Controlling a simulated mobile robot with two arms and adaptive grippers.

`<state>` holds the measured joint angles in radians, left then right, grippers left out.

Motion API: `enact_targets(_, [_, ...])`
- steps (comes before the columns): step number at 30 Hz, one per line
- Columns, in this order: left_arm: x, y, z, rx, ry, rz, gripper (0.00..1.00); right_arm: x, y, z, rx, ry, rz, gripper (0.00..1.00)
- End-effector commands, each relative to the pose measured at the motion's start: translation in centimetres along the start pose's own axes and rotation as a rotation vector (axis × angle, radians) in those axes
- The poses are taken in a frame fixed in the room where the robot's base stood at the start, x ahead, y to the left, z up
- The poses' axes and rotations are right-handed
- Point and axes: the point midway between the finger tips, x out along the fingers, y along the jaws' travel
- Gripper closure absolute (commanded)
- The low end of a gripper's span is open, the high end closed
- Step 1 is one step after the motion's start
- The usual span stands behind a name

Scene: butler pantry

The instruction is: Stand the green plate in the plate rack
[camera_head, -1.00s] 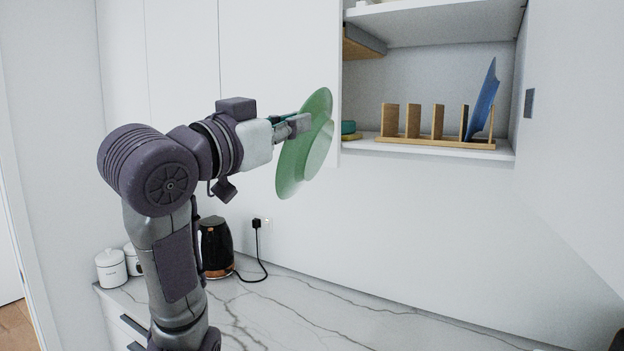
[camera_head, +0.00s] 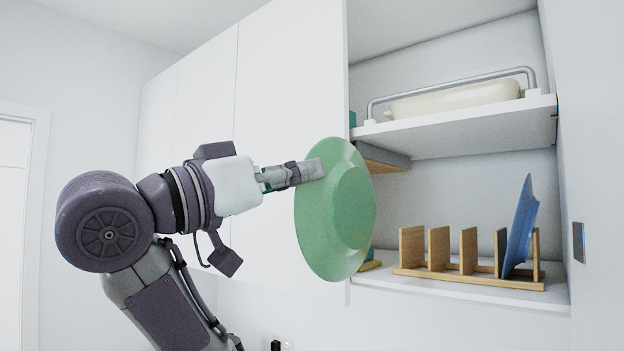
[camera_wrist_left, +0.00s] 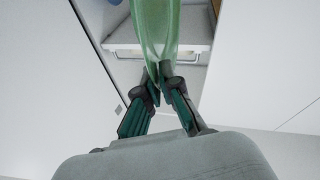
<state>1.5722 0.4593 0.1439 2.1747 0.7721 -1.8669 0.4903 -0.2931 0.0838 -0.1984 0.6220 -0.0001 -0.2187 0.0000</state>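My left gripper (camera_head: 312,170) is shut on the rim of the green plate (camera_head: 350,205). The plate is held upright in the air, in front of the cabinet and left of the rack. In the left wrist view the fingers (camera_wrist_left: 158,80) pinch the edge of the green plate (camera_wrist_left: 156,25). The wooden plate rack (camera_head: 415,272) stands on the lower shelf of the open cabinet. A blue plate (camera_head: 522,225) leans in its right end. The slots left of the blue plate look empty. My right gripper is not in view.
The lower shelf's front edge (camera_head: 470,292) is below the rack. Closed white cabinet doors (camera_head: 290,70) are behind my arm. A yellow and teal item (camera_head: 368,264) sits left of the rack, partly hidden.

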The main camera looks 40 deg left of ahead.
Motion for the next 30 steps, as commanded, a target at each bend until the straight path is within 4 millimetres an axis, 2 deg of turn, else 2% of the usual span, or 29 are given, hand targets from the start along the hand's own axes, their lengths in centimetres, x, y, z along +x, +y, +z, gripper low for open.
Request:
enact_targets(3, [0.0,0.0,0.0,0.0,0.002,0.003,1.0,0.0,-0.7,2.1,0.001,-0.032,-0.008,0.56])
enact_targets(6, [-0.1,-0.1,0.1,-0.001,0.003,0.015,1.0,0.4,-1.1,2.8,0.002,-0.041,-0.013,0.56])
enact_targets(9, [0.3,-0.2,0.1,-0.002,0.001,0.027,1.0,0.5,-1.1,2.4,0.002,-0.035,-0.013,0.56])
enact_targets(17, [2.5,-0.8,0.5,-0.002,0.0,0.026,1.0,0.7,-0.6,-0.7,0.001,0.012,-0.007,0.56])
enact_targets(30, [6.2,-1.8,1.2,-0.002,0.001,0.027,1.0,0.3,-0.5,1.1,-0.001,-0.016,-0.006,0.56])
